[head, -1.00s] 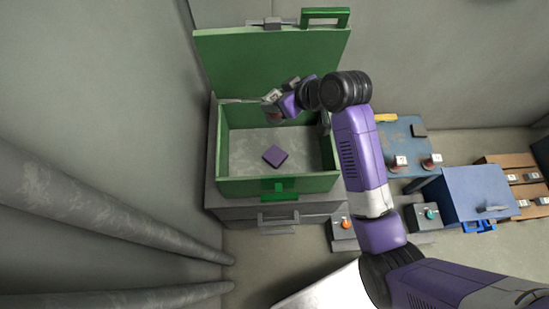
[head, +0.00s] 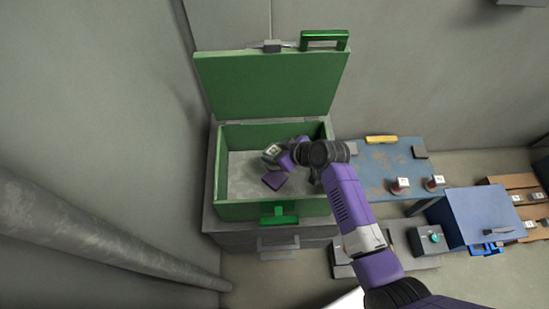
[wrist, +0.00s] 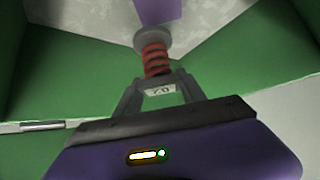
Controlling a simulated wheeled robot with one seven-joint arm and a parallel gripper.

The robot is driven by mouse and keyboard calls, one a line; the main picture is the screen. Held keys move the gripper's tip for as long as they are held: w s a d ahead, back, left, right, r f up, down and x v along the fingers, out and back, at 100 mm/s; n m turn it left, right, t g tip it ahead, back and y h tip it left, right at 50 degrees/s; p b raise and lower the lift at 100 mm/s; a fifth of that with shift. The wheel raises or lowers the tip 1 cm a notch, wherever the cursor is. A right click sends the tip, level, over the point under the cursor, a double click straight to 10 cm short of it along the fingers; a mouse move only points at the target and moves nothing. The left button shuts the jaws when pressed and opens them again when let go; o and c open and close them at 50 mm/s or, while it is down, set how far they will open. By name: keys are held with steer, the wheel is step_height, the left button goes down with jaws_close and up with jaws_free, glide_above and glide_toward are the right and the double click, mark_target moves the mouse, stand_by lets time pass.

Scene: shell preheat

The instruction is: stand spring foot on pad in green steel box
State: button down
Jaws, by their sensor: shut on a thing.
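The green steel box (head: 265,210) stands open with its lid (head: 272,85) raised. A purple square pad (head: 274,180) lies on its grey floor, and part of it shows at the top of the wrist view (wrist: 158,10). My gripper (head: 270,155) is inside the box, just behind the pad in the head view.
A blue table (head: 375,160) to the right bears a yellow bar (head: 381,139) and two tagged red-based pieces (head: 400,185). A blue box (head: 482,222) and a control box with a teal knob (head: 430,239) stand further forward. The box walls and raised lid surround my gripper.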

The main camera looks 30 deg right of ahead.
steer(key=shift+f, duration=1.75)
steer(key=shift+f+b, duration=0.15)
steer(key=shift+b, duration=0.2)
steer(key=c, duration=0.7)
jaws_free()
steer(key=shift+s+r, duration=0.15)
steer(key=shift+r, duration=0.15)
steer(key=p+v, duration=0.1)
steer(key=v, duration=1)
steer(key=shift+s+d+r+p, duration=0.2)
steer(key=shift+r+p, duration=0.05)
steer(key=shift+p, duration=0.05)
